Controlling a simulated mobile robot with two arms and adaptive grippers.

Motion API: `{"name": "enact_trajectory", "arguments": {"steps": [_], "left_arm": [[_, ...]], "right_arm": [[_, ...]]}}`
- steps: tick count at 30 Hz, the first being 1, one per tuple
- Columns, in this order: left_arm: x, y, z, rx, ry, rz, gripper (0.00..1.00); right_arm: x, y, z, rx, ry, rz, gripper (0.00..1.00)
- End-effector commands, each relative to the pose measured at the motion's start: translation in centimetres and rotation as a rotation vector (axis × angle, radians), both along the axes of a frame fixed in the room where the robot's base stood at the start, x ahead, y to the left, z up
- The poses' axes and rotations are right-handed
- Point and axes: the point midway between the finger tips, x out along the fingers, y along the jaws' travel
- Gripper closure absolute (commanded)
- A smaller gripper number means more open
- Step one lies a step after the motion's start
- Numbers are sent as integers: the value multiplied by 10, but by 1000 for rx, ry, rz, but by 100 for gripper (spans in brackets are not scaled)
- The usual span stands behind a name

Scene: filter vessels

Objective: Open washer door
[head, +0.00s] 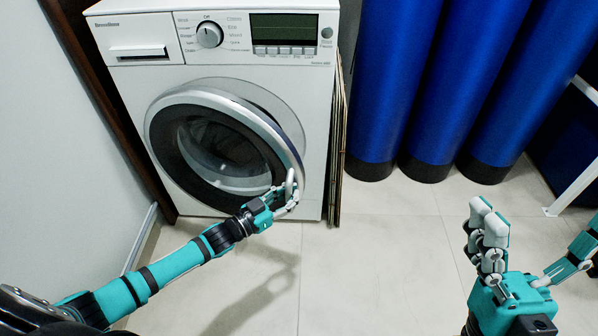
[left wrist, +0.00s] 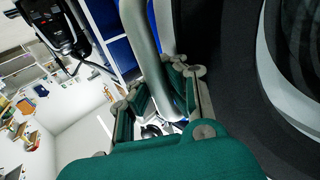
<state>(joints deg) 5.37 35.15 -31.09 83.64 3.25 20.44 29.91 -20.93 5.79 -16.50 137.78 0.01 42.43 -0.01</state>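The white washer (head: 255,68) stands at the back left. Its round door (head: 172,178) has a pale outer rim, a black ring and dark glass. The door's right side seems to stand slightly out from the front, but the gap is hard to judge. My left gripper (head: 288,192) is at the lower right edge of the door. In the left wrist view, the pale rim (left wrist: 142,35) runs between the fingers of my left gripper (left wrist: 166,100), which look shut on it. My right gripper (head: 487,218) is empty, away from the washer; its finger gap is unclear.
Several tall blue cylinders (head: 392,80) with black bases stand right of the washer. Thin brown panels (head: 336,150) lean beside its right side. A pale wall (head: 62,130) is close on the left. The tiled floor (head: 370,265) in front is clear.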

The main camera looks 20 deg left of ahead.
Motion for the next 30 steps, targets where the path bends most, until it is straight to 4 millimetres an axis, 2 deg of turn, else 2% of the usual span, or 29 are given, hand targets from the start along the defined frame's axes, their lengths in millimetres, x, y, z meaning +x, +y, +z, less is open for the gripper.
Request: {"name": "enact_trajectory", "arguments": {"steps": [1, 3, 6, 12, 17, 22, 26, 30], "left_arm": [[-9, 8, 4, 9, 3, -10, 100], [-23, 10, 4, 9, 3, -39, 100], [-43, 15, 3, 9, 2, -80, 100], [-83, 25, 3, 8, 4, -164, 100], [-119, 38, 2, 8, 3, -242, 100], [-169, 60, 1, 11, 4, -351, 100], [-213, 85, 0, 10, 4, -454, 100], [-254, 116, 0, 10, 3, -559, 100]], "right_arm": [[15, 3, -1, -28, 88, -5, 0], [35, 7, -10, -64, 205, -10, 0], [58, 11, -25, -110, 355, -19, 0], [88, 14, -59, -182, 601, -31, 0], [101, 14, -83, -225, 755, -39, 0], [107, 13, -103, -256, 868, -45, 0], [108, 13, -107, -260, 879, -44, 0], [106, 14, -99, -246, 829, -42, 0]]}}
